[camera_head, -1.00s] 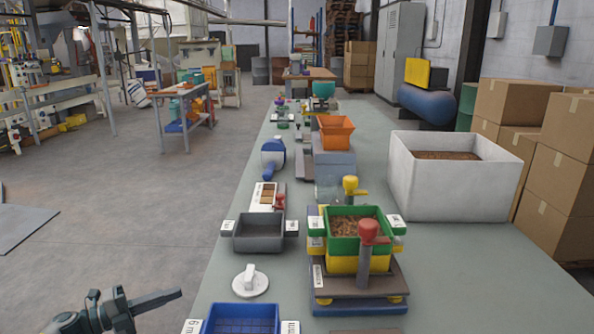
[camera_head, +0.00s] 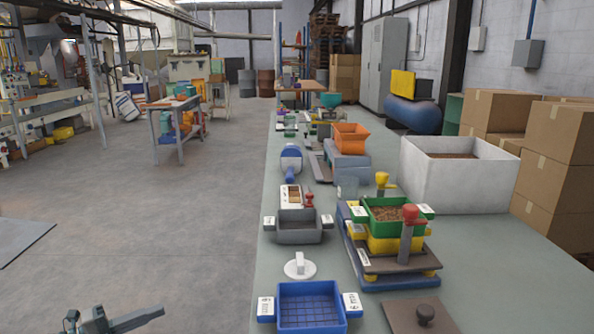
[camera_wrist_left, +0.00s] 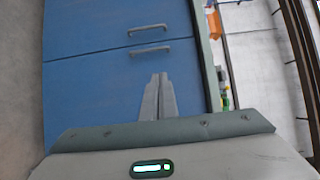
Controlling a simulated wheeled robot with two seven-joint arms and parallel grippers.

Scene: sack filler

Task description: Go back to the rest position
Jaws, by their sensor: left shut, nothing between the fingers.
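My left gripper (camera_head: 138,318) shows at the bottom left of the head view, over the floor and left of the long bench (camera_head: 500,270). Its fingers are shut and hold nothing. In the left wrist view the closed fingers (camera_wrist_left: 158,97) point toward blue cabinet fronts (camera_wrist_left: 85,75) with two grey handles. The fingers look apart from the cabinet. My right gripper is not in view.
The bench carries a blue tray (camera_head: 311,306), a grey tray (camera_head: 299,235), a green bin (camera_head: 376,222) of brown bits on a yellow one, an orange hopper (camera_head: 351,137) and a white box (camera_head: 415,183). Cardboard boxes (camera_head: 555,160) stand at right.

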